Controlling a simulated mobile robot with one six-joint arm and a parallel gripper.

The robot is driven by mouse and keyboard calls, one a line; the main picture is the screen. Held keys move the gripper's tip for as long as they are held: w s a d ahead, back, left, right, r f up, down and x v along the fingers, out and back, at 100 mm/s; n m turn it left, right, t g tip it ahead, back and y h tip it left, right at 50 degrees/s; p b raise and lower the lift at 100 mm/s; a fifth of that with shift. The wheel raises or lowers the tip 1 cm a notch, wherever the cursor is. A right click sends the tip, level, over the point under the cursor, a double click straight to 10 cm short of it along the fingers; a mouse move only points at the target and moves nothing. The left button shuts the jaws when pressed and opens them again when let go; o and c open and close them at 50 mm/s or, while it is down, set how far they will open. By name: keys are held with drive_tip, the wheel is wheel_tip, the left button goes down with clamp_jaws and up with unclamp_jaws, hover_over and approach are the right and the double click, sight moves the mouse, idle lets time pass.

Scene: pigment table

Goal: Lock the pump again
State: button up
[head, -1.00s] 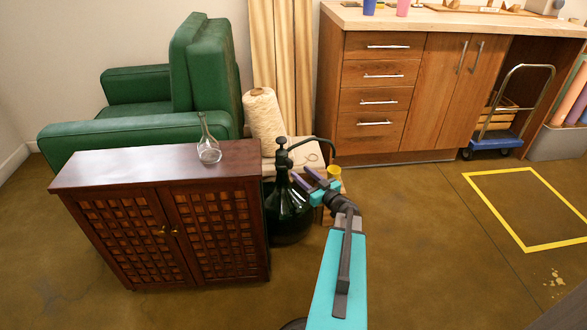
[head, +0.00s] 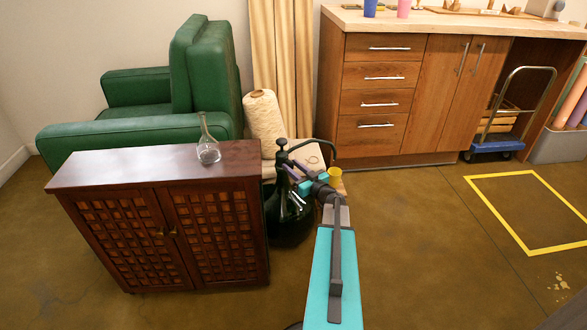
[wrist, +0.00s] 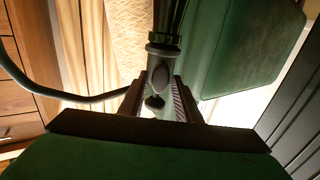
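The pump (head: 283,158) has a dark head and a curved spout and stands upright on a dark green glass bottle (head: 291,222). My gripper (head: 289,169) reaches up to the pump's neck from the right front. In the wrist view the pump (wrist: 163,68) shows as a grey body with a green ring and a dark knob. It lies between my gripper's two fingers (wrist: 160,100), which are apart on either side of it. I cannot tell whether they touch it. The hose-like spout curves off to the left there.
A dark wooden cabinet (head: 165,225) with a clear flask (head: 208,150) stands left of the bottle. The floor to the right is free.

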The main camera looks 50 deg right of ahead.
clamp_jaws()
drive_tip(key=shift+n, duration=0.4)
drive_tip(key=n+p, duration=0.1)
drive_tip(key=n, duration=0.1)
drive_tip(key=shift+n, duration=0.3)
drive_tip(key=n, duration=0.4)
drive_tip(key=shift+a+f+p, duration=0.1)
drive_tip(key=shift+a+p, duration=0.05)
drive_tip(key=shift+p, duration=0.15)
drive_tip(key=n+b, duration=0.1)
drive_tip(key=n, duration=0.2)
drive_tip(key=n+b, duration=0.1)
drive_tip(key=n, duration=0.3)
drive_tip(key=n+b, duration=0.2)
drive_tip(key=n, duration=0.1)
drive_tip(key=shift+a+f+n, duration=0.1)
drive_tip(key=shift+f+n, duration=0.15)
drive_tip(key=shift+n, duration=0.05)
